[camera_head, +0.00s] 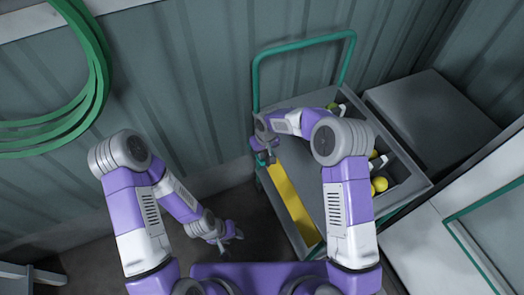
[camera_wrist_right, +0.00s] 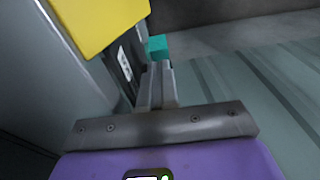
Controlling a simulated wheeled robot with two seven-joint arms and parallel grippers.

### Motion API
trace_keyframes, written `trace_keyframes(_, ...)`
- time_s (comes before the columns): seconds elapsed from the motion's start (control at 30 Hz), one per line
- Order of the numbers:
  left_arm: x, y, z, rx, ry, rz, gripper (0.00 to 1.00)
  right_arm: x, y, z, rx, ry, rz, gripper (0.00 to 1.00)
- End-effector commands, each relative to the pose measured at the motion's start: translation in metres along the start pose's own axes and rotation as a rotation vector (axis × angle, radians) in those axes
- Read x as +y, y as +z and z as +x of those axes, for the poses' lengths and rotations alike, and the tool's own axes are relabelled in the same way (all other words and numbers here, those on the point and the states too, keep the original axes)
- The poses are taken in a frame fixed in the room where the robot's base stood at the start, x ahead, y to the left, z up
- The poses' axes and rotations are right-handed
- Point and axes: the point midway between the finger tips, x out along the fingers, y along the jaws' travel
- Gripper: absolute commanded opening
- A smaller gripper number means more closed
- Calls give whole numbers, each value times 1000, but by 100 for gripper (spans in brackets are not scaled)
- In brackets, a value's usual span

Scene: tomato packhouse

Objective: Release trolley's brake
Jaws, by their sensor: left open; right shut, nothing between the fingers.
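The trolley stands right of centre in the head view, with a green push handle (camera_head: 304,43) at the back and a grey tray top (camera_head: 300,165). A yellow strip (camera_head: 292,205) runs along its left side; a yellow panel also shows in the right wrist view (camera_wrist_right: 95,20). My right gripper (camera_head: 265,157) is at the trolley's left edge, shut and empty. In the right wrist view its closed fingers (camera_wrist_right: 157,85) point at a small teal block (camera_wrist_right: 157,47); I cannot tell whether they touch or whether it is the brake. My left gripper (camera_head: 230,236) is open and empty, low left of the trolley.
Yellow items (camera_head: 379,184) lie in compartments on the trolley's right side. A grey box (camera_head: 430,115) stands to its right. A green hose (camera_head: 95,85) hangs on the corrugated wall.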

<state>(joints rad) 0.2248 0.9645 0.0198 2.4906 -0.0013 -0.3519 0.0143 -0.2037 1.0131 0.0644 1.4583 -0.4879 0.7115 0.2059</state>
Motion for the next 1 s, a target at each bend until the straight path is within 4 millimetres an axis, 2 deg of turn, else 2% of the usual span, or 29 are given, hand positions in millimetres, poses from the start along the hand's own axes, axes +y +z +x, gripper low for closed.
trace_keyframes(0.27, -1, 0, 3, 0, 0, 0, 43, 3, 6, 7, -1, 1, 0, 0)
trace_keyframes(0.6, 0, 0, -1, 0, 0, 0, 43, 3, 4, 2, 1, 1, 1, 0)
trace_keyframes(0.77, 5, 1, -14, 0, 0, 0, 43, 7, -1, -20, 1, 1, 6, 0)
trace_keyframes(0.87, 10, 1, -27, 0, 0, 0, 43, 11, -7, -40, 3, 3, 12, 0)
trace_keyframes(1.0, 12, 1, -33, 0, 0, 0, 43, 11, -2, -74, 5, 2, 10, 0)
